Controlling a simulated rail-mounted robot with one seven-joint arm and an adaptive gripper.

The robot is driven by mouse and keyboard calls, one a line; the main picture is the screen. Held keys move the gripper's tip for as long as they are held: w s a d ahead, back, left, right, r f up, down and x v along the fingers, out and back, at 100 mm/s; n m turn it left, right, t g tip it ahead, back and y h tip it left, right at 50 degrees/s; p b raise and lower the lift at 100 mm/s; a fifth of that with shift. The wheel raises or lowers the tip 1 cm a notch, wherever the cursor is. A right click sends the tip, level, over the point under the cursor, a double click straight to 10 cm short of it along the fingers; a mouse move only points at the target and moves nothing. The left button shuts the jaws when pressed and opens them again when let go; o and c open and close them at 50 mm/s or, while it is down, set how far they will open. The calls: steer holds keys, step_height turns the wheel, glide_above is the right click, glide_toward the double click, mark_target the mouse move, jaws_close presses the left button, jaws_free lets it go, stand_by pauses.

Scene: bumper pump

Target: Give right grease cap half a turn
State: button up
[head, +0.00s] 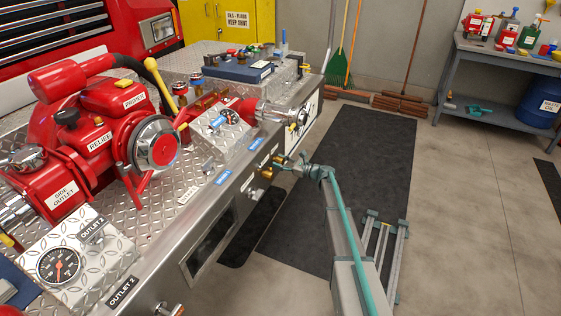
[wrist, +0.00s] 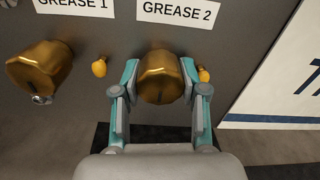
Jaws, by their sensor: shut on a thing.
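The right grease cap (wrist: 160,78) is a brass hexagonal cap under the "GREASE 2" label (wrist: 178,12) in the wrist view. My gripper (wrist: 160,92) is shut on it, with one teal-and-grey finger on each side. The left grease cap (wrist: 40,70), also brass, sits to the left under the "GREASE 1" label (wrist: 75,4), clear of my fingers. In the head view my gripper (head: 284,163) is at the front panel of the bumper; the caps look small there and are partly covered by it.
Small orange knobs (wrist: 99,68) stick out beside the right cap, one near each finger. The red pump (head: 95,140) stands on the diamond-plate deck. A dark mat (head: 370,150) lies on open floor to the right. A workbench (head: 500,75) is at the back right.

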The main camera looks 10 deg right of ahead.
stand_by(0.3)
steer(key=o, duration=1.1)
steer(key=shift+o, duration=0.2)
steer(key=v, duration=1.2)
